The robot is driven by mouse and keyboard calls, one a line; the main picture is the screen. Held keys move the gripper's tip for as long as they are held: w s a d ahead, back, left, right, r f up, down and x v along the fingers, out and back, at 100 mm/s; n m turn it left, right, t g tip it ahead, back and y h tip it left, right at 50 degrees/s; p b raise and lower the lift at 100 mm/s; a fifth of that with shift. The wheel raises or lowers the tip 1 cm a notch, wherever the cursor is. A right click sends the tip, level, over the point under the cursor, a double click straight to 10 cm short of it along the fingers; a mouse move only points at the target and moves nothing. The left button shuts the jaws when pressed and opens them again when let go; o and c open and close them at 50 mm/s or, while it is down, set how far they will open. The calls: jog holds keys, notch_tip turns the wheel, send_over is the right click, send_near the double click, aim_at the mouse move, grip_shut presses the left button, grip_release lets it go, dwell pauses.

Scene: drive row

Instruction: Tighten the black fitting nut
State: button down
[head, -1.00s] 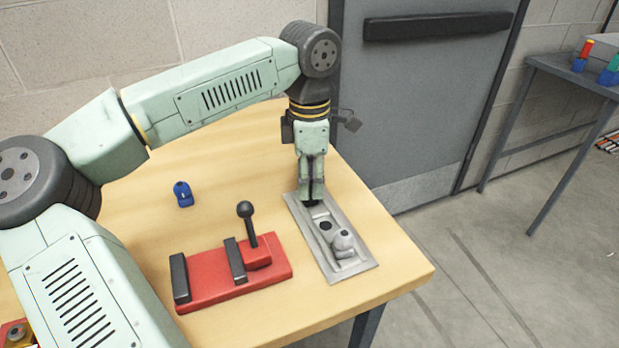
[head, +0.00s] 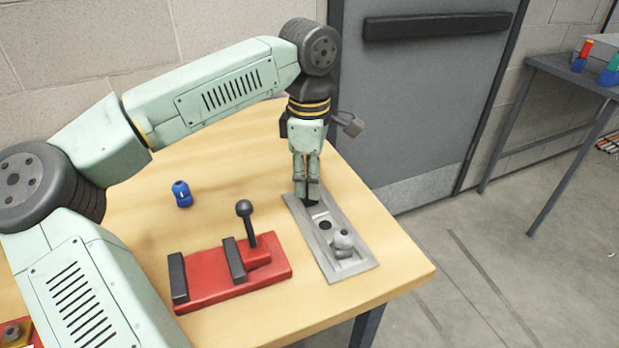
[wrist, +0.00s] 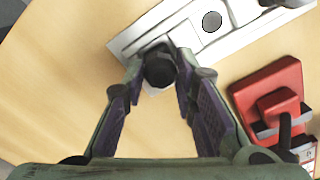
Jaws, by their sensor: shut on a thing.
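The black fitting nut (wrist: 159,70) sits at the far end of a grey metal plate and shows between my fingertips in the wrist view. In the head view only a dark bit of the nut (head: 310,202) shows under the fingers. My gripper (head: 307,198) points straight down over that end of the plate and is shut on the nut. The grey plate (head: 352,271) lies flat on the table. It has a dark round hole (head: 325,225) in the middle and a grey rounded fitting (head: 343,242) toward the near end.
A red base with an upright black lever (head: 246,225) stands left of the plate. A small blue object (head: 181,194) stands farther left on the wooden table (head: 390,285). A brass-coloured part (head: 13,332) is at the lower left corner. A grey door (head: 420,100) is behind.

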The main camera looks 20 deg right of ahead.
jog(key=c, duration=1.3)
grip_release()
notch_tip(320, 180, up, 12)
